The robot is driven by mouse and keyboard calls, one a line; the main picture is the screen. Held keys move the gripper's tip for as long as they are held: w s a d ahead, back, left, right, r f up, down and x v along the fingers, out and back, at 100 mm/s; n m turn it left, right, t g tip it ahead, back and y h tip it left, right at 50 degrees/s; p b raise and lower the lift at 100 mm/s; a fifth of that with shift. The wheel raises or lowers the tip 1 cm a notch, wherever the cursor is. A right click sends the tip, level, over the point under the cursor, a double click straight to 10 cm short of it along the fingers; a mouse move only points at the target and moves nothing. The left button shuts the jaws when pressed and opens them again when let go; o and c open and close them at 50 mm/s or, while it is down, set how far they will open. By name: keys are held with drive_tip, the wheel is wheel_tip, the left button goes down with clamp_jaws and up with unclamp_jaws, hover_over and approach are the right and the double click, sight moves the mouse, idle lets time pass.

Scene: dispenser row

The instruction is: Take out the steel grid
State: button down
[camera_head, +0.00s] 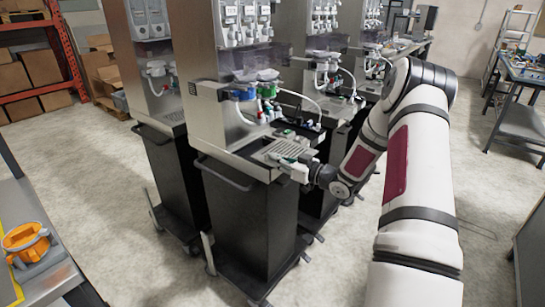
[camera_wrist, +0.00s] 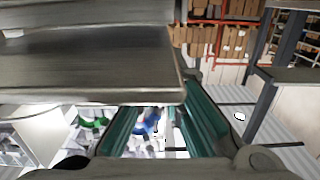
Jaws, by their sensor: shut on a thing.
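The steel grid (camera_head: 277,150) is a slotted metal plate, lying at the front of the middle dispenser (camera_head: 222,115), on its drip tray. My gripper (camera_head: 281,159) is at the grid's near right edge, its green fingers shut on that edge. The grid looks about level with the tray; I cannot tell whether it is lifted. In the wrist view the green fingers of my gripper (camera_wrist: 163,125) stand below a large grey metal plate (camera_wrist: 90,65), and the grip itself is hidden there.
Below the tray are a black cabinet (camera_head: 240,215) and a push handle (camera_head: 222,175). More dispensers stand close on both sides. Green and blue valves (camera_head: 255,91) with a hose sit above the tray. A bench with an orange part (camera_head: 25,242) is at left. The floor in front is clear.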

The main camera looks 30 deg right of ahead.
drive_tip(key=p+v, duration=0.5)
drive_tip(key=v, duration=0.6)
drive_tip(key=shift+f, duration=0.2)
idle(0.4)
drive_tip(key=shift+s, duration=0.2)
